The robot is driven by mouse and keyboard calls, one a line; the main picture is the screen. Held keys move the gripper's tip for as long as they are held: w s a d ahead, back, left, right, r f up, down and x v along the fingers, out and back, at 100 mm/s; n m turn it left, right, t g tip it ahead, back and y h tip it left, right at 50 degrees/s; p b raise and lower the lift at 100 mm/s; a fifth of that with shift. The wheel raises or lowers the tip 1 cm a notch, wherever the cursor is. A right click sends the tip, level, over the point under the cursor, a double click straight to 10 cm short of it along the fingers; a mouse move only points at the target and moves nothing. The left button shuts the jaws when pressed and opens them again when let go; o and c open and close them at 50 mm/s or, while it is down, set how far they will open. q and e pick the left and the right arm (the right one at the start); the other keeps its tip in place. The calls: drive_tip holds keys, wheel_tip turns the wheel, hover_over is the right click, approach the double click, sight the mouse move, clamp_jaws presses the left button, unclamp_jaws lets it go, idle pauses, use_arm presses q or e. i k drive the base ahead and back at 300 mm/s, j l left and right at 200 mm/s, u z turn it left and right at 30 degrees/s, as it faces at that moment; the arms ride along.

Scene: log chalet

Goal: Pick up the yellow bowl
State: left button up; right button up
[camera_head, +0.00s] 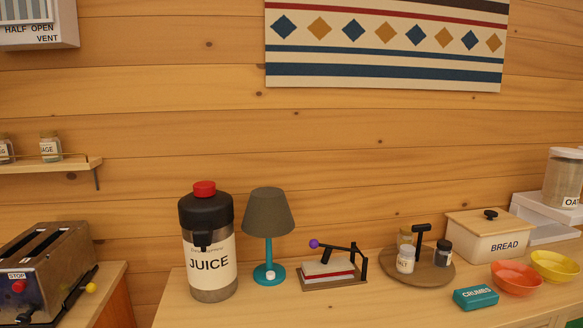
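The yellow bowl (556,266) is at the far right of the camera_head view, on the wooden counter (380,306). It looks upright, and its right edge nears the picture's edge. An orange-red bowl (517,278) stands just left of it, very close or touching; I cannot tell which. Neither of my grippers shows in this view.
The bread box (493,238) stands behind the bowls, with white boxes (545,213) and an oat jar (563,178) to its right. A teal crumbs box (475,298) lies in front left. A round spice tray (433,277), lamp (268,225) and juice dispenser (208,245) stand further left.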

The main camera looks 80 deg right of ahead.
sight(554, 267)
drive_tip(key=k+z, duration=0.15)
drive_tip(key=z, duration=0.25)
drive_tip(key=k+z, duration=0.15)
drive_tip(key=z, duration=0.3)
drive_tip(key=k+z, duration=0.15)
drive_tip(key=z, duration=0.25)
drive_tip(key=k+l+z, duration=0.15)
drive_tip(key=z, duration=0.3)
drive_tip(key=k+l+z, duration=0.1)
drive_tip(key=z, duration=0.3)
drive_tip(key=k+l+z, duration=0.15)
drive_tip(key=l, duration=0.3)
drive_tip(key=k+l+z, duration=0.15)
drive_tip(key=l, duration=0.3)
drive_tip(key=k+l+z, duration=0.15)
drive_tip(key=l, duration=0.35)
drive_tip(key=k+l+z, duration=0.15)
drive_tip(key=l, duration=0.4)
drive_tip(key=k+l+z, duration=0.15)
drive_tip(key=l, duration=0.35)
drive_tip(key=k+l+z, duration=0.15)
drive_tip(key=l, duration=1.15)
drive_tip(key=k, duration=0.05)
